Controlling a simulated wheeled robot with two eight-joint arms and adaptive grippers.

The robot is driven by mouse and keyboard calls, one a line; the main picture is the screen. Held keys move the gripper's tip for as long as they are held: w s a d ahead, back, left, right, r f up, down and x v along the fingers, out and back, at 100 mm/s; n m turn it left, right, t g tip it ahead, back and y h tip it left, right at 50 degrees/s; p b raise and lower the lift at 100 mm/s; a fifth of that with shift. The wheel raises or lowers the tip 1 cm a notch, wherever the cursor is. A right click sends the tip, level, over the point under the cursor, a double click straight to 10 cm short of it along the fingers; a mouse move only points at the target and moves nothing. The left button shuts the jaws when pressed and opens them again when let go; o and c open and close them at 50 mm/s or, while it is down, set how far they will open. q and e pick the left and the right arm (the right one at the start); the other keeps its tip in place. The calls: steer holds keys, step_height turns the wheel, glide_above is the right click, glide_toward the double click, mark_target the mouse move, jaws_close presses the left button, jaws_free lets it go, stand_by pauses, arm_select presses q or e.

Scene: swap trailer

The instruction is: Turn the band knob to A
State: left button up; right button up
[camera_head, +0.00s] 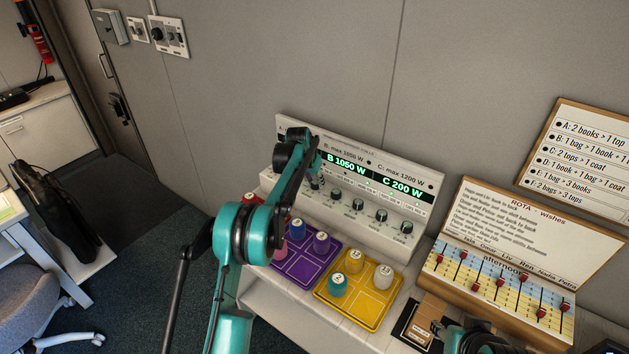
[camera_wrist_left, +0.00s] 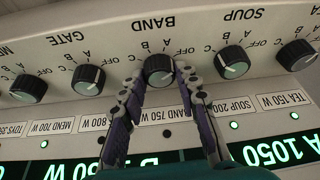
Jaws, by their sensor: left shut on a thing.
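The band knob (camera_wrist_left: 159,70) is a dark round knob under the label BAND (camera_wrist_left: 154,22), which shows upside down in the left wrist view. OFF, A, B and C marks lie around it; I cannot tell which mark it points to. My left gripper (camera_wrist_left: 160,82) has its two purple fingers closed on the two sides of the knob. In the head view my left gripper (camera_head: 316,184) is at the panel (camera_head: 425,180), where my arm partly hides the knob row. A dark part of my right gripper (camera_head: 475,340) shows at the bottom edge, its jaws unclear.
The soup knob (camera_wrist_left: 232,62) and gate knob (camera_wrist_left: 88,79) flank the band knob closely. A purple tray (camera_head: 283,271) and a yellow tray (camera_head: 352,309) with numbered pieces stand before the panel. A rota board (camera_head: 540,235) and small cardboard box (camera_head: 424,322) are at right.

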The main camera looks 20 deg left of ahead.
arm_select(q)
steer(key=n+y+p, duration=0.1)
steer(key=n, duration=0.2)
steer(key=shift+d, duration=0.15)
steer(key=shift+n+y+p, duration=0.45)
steer(key=shift+n+y, duration=0.35)
steer(key=shift+n, duration=1)
steer(key=o, duration=1.2)
steer(key=shift+c, duration=0.2)
steer(key=v, duration=1.2)
steer(key=shift+d, duration=0.15)
